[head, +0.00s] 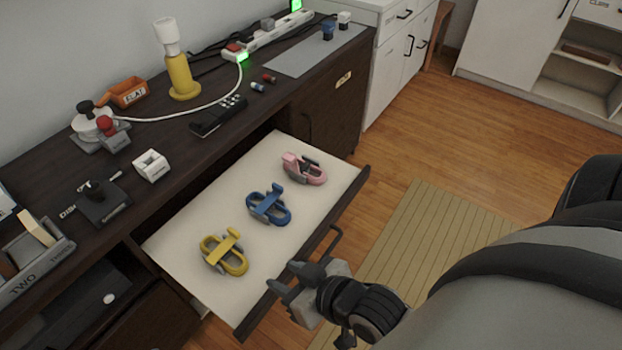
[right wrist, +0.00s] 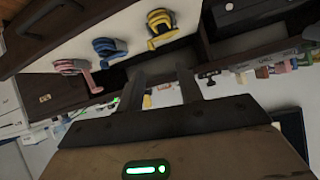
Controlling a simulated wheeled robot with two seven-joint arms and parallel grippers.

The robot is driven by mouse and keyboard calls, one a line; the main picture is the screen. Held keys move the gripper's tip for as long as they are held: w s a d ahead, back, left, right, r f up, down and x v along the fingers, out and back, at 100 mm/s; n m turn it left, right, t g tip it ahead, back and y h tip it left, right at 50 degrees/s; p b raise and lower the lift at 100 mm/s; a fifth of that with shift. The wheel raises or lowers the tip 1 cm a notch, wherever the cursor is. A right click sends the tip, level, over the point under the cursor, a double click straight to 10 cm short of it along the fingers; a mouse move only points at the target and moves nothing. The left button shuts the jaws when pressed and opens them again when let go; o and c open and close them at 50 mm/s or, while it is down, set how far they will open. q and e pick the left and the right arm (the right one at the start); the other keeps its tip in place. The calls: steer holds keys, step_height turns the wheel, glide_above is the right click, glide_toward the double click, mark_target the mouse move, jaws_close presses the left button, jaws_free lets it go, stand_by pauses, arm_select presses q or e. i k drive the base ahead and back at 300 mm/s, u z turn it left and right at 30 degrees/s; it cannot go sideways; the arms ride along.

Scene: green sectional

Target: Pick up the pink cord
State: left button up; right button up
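The pink cord (head: 304,169) is a coiled loop lying in the open drawer (head: 215,208), at the end farthest from me. It also shows at the left of the right wrist view (right wrist: 72,66). A blue cord (head: 268,205) lies in the middle of the drawer and a yellow cord (head: 223,252) at the near end. My right gripper (head: 282,278) is open and empty, just outside the drawer front near its handle, apart from all the cords. Its two fingers stand apart in the right wrist view (right wrist: 162,90). My left gripper is not in view.
The dark desk (head: 50,160) above the drawer holds a yellow lamp (head: 183,75), a black remote-like device (head: 218,116), a power strip (head: 275,35) and other small items. The drawer front and its handle (head: 325,245) stick out. Wooden floor and a striped mat (head: 430,240) lie to the right.

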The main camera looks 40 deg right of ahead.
mark_target(305, 167)
steer(key=k, duration=0.35)
steer(key=u, duration=3.2)
steer(key=k, duration=2.35)
steer(key=z, duration=1.45)
steer(key=i, duration=0.5)
